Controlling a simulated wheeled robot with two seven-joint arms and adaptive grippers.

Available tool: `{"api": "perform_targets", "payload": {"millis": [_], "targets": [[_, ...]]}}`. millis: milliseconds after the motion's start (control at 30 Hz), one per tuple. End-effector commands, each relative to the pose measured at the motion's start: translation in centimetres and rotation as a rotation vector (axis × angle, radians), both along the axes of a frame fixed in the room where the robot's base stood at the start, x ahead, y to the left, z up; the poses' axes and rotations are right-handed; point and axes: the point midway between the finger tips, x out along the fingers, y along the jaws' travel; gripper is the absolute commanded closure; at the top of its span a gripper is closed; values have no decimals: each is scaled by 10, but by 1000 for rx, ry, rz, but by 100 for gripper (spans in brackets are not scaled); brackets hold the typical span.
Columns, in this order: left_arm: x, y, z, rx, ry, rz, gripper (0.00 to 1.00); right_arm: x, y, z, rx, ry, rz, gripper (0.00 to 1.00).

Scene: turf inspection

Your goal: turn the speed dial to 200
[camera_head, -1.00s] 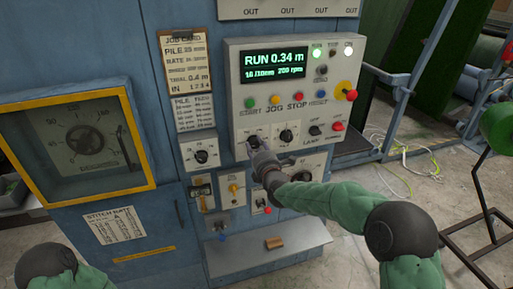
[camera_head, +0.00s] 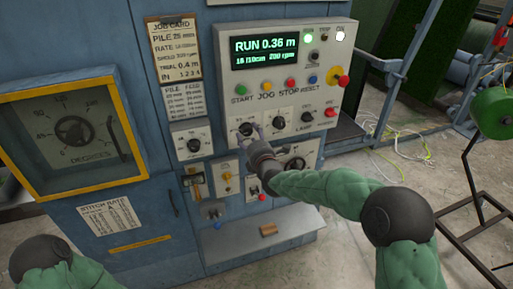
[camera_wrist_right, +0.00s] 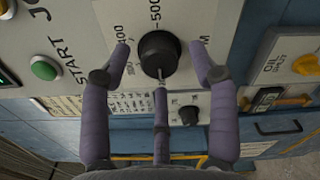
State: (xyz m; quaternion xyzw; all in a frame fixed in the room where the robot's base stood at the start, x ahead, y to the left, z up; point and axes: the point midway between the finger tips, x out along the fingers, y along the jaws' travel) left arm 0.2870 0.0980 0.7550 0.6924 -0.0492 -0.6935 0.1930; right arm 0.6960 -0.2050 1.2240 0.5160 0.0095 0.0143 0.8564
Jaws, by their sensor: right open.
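The speed dial is a black round knob (camera_wrist_right: 158,54) on the pale control panel (camera_head: 225,97); the numbers 400 and 500 show beside it in the wrist view. In the head view the dial (camera_head: 246,129) is partly behind my right gripper. My right gripper (camera_wrist_right: 160,50) is open, with purple fingertips on either side of the knob and a visible gap to each; a third finger lies below it. The display (camera_head: 264,51) reads RUN 0.36 m and about 200 rpm. Only my left arm shows at lower left; its gripper is out of view.
A smaller knob (camera_wrist_right: 189,114) is near the fingers in the wrist view. A grey shelf (camera_head: 250,245) juts out below.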

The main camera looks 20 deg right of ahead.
Motion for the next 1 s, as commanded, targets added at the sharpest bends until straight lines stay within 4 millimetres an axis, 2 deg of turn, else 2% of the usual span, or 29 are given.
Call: {"api": "perform_targets", "payload": {"millis": [400,600,800,1000], "targets": [[0,0,0,0,0,0,60,-68,-3,0,0,1,0,40],[0,0,0,0,0,0,60,-95,-4,0,-1,-1,-1,40],[0,0,0,0,0,0,60,-107,-4,-1,-1,1,0,40],[0,0,0,0,0,0,60,-109,-4,-1,0,1,0,40]]}}
